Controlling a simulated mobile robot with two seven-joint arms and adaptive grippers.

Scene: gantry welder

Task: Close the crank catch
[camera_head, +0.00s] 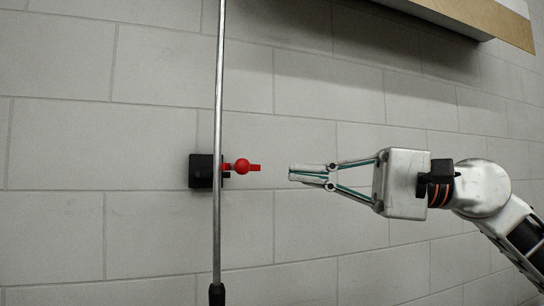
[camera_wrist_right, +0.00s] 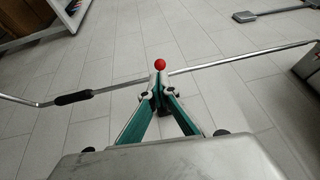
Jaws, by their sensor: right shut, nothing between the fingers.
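The crank catch is a black block (camera_head: 201,171) with a red lever and round red knob (camera_head: 242,166), beside a thin metal rod (camera_head: 219,90) that passes in front of the block. The red part points right in the head view. My right gripper (camera_head: 291,173) is shut and empty, a short gap to the right of the red lever and about level with it. In the right wrist view the red knob (camera_wrist_right: 160,64) shows just beyond my shut fingertips (camera_wrist_right: 159,78); the block is mostly hidden by the fingers. My left gripper is not in view.
The metal rod has a black grip (camera_wrist_right: 73,98), and crosses the wrist view behind the fingers. A box-like shape (camera_head: 480,16) lies at the upper right of the head view.

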